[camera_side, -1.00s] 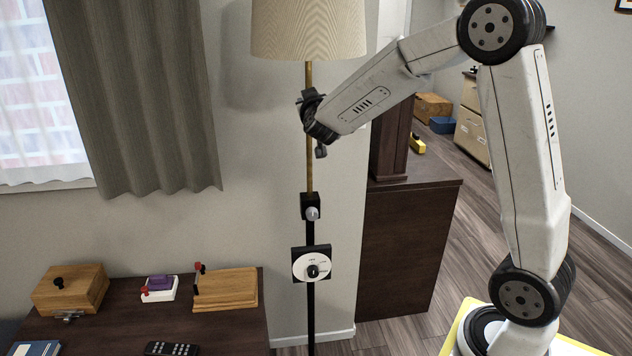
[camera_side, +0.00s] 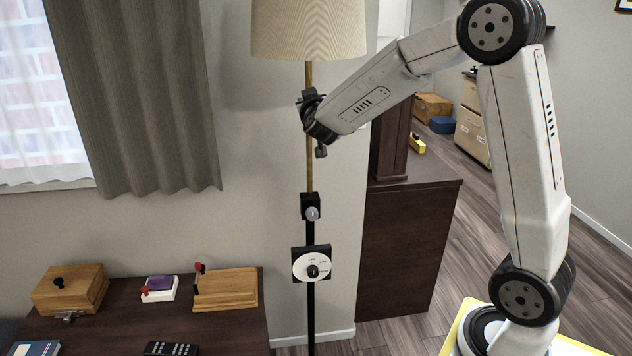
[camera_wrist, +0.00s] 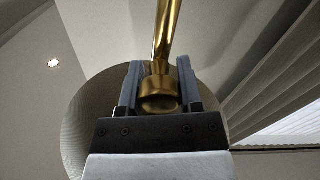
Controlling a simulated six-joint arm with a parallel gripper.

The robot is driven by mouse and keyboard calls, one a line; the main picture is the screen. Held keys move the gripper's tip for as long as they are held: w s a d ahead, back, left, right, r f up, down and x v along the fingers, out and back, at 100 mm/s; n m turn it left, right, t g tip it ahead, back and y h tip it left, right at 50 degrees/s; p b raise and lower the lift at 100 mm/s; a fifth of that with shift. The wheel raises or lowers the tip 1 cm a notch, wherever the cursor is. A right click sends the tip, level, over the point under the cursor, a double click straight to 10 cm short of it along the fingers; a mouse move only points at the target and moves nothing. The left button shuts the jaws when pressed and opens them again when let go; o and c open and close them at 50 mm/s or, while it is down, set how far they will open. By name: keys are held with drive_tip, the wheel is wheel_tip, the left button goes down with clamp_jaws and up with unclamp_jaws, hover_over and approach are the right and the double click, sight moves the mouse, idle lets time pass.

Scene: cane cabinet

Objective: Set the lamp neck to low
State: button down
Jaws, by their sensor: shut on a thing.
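The floor lamp has a pleated cream shade (camera_side: 308,30), a thin brass neck (camera_side: 309,172) and a black lower pole (camera_side: 311,325). A black clamp with a grey knob (camera_side: 312,212) sits where the brass neck meets the black pole. A white dial with a black knob (camera_side: 301,266) is below it; its lettering is too small to read. My gripper (camera_side: 309,100) is at the brass neck, a little below the shade. In the wrist view, my gripper (camera_wrist: 158,88) is shut on a brass collar (camera_wrist: 160,97) of the neck, between its two fingers.
A dark cabinet (camera_side: 405,255) stands right of the lamp. The wall is close behind the lamp.

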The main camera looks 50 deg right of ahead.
wheel_tip(320, 180, down, 21)
drive_tip(key=shift+r, duration=0.2)
idle(0.7)
drive_tip(key=shift+f, duration=0.1)
drive_tip(key=shift+c, duration=1.8)
unclamp_jaws()
drive_tip(key=shift+o, duration=0.5)
drive_tip(key=shift+r, duration=0.2)
drive_tip(key=v, duration=0.7)
drive_tip(key=shift+s+a, duration=0.3)
drive_tip(key=shift+s, duration=0.05)
